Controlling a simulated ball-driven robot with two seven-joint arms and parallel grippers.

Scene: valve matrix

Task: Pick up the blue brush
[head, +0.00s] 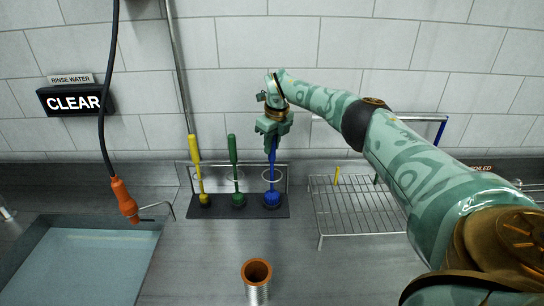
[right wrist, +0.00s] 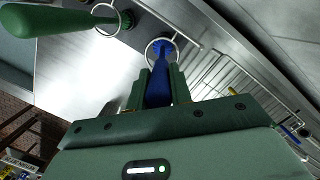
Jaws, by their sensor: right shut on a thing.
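The blue brush (head: 272,180) stands upright in its ring in the dark holder (head: 221,210) against the back wall, at the right end of the row. My right gripper (head: 273,133) is shut on the upper handle of the blue brush from above. In the right wrist view the blue handle (right wrist: 158,82) runs between the two fingers, with its ring beyond them. The brush head rests at the holder's base. My left gripper is not in view.
A green brush (head: 234,165) and a yellow brush (head: 196,170) stand left in the holder. A wire rack (head: 352,212) is at the right. An orange-rimmed cylinder (head: 257,272) stands in front. A water-filled sink (head: 82,265) and a hanging orange nozzle (head: 124,198) are at the left.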

